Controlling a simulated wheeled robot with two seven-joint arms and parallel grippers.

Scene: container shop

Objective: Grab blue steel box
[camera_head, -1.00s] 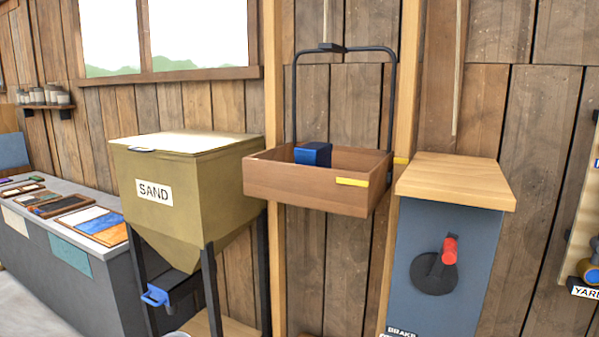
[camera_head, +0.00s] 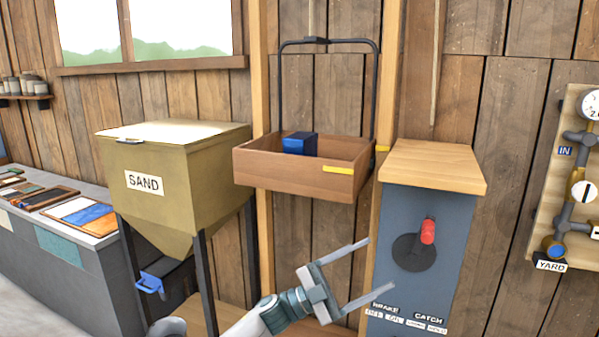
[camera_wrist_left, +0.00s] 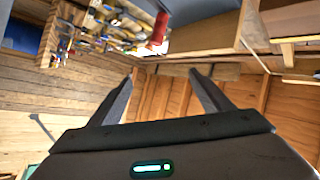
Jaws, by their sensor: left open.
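The blue steel box (camera_head: 300,143) sits inside a wooden tray (camera_head: 290,178) that hangs from a dark metal frame against the plank wall. The tray's front wall hides the lower part of the box. My left gripper (camera_head: 357,272) is open and empty, below the tray and to its right, with its fingers pointing right. The left wrist view also shows the open gripper (camera_wrist_left: 160,84), with nothing between its fingers. I cannot make out the blue box there. My right gripper is not in view.
A sand bin (camera_head: 185,170) stands left of the tray. A blue-grey brake cabinet (camera_head: 400,235) with a wooden top and red-handled lever (camera_head: 427,232) stands to the right, close to my left gripper. A counter (camera_head: 75,270) with sample panels is at far left.

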